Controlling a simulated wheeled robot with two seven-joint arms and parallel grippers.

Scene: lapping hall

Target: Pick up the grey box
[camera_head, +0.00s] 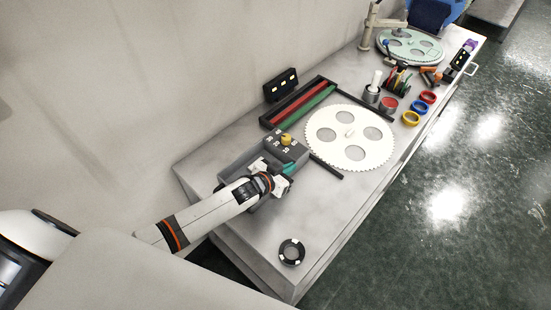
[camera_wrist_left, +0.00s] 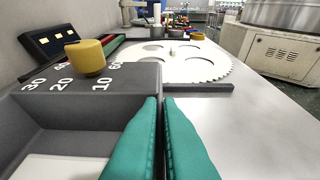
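The grey box (camera_head: 238,168) is on the bench near its left end. It is an open-topped bin with a raised end panel bearing white numbers and a yellow knob (camera_head: 286,139). In the left wrist view the box (camera_wrist_left: 75,112) fills the lower left, with a pale floor inside. My left gripper (camera_head: 289,170) is at the box's right wall. Its teal fingers (camera_wrist_left: 161,110) lie on either side of that wall, close together, with the thin dark wall between them. My left arm hides part of the box in the head view. My right gripper is not in view.
A large white toothed disc (camera_head: 349,139) lies just beyond the box, with a dark bar (camera_head: 327,167) beside it. A tray with red and green strips (camera_head: 299,107) is behind. A black ring (camera_head: 291,252) lies at the near end. Coloured rings (camera_head: 411,118) are farther off.

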